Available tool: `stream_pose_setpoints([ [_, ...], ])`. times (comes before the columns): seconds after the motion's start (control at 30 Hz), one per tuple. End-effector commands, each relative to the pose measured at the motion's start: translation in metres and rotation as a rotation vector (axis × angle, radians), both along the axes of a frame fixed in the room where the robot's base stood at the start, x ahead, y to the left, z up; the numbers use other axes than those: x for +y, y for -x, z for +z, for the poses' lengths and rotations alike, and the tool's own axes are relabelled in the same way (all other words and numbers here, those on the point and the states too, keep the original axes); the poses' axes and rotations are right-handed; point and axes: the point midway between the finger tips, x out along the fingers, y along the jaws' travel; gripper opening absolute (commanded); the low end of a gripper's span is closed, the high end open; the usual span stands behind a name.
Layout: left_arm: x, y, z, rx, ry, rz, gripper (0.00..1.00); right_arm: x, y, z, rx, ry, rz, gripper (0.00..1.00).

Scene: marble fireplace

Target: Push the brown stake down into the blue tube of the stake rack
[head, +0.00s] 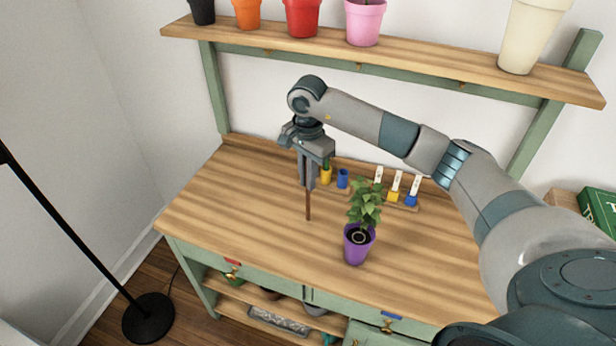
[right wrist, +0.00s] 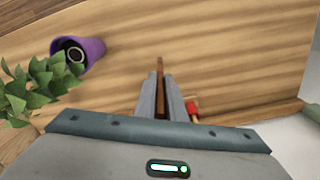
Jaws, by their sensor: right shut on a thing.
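My right gripper (head: 307,184) is shut on the brown stake (head: 308,207), which hangs upright below the fingers over the bench top. The stake also shows between the fingertips in the right wrist view (right wrist: 160,68). The blue tube (head: 343,179) stands on the small wooden stake rack, just right of the gripper in the head view. A yellow tube (head: 326,175) stands beside it with something green above it. The gripper partly hides the rack's left side. The stake is apart from the blue tube. My left gripper is not in view.
A leafy plant in a purple pot (head: 358,246) stands right of the stake. Behind it, white markers (head: 396,182) stand in coloured holders. A shelf (head: 380,62) with several pots runs above. The left part of the bench top (head: 225,190) is clear.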

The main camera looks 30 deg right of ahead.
Motion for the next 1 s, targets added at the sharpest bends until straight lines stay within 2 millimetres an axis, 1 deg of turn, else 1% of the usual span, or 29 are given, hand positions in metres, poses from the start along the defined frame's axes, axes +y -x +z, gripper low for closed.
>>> stream_pose_setpoints([
  [0.03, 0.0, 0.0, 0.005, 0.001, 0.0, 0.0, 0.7, 0.0, 0.0, -0.003, 0.001, -0.001, 0.0, 0.0],
  [0.1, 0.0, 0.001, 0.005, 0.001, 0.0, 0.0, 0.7, 0.0, 0.0, -0.007, 0.0, 0.0, 0.001, 0.0],
  [0.37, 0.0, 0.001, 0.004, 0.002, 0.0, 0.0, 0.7, 0.0, 0.0, -0.009, -0.001, 0.001, 0.001, 0.0],
  [0.53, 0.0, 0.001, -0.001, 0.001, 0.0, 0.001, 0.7, 0.0, 0.0, -0.013, -0.001, 0.001, 0.001, 0.0],
  [0.57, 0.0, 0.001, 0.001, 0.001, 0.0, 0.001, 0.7, 0.0, 0.0, -0.012, -0.001, 0.001, 0.001, 0.14],
  [0.6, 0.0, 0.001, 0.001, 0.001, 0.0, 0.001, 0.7, 0.0, 0.0, -0.012, -0.001, 0.001, 0.001, 0.24],
  [0.63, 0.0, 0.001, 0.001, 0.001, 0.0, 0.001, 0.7, 0.0, 0.0, -0.012, -0.001, 0.001, 0.001, 0.28],
  [1.0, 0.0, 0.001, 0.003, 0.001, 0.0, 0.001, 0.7, 0.0, 0.0, -0.01, -0.001, 0.001, 0.001, 0.28],
])
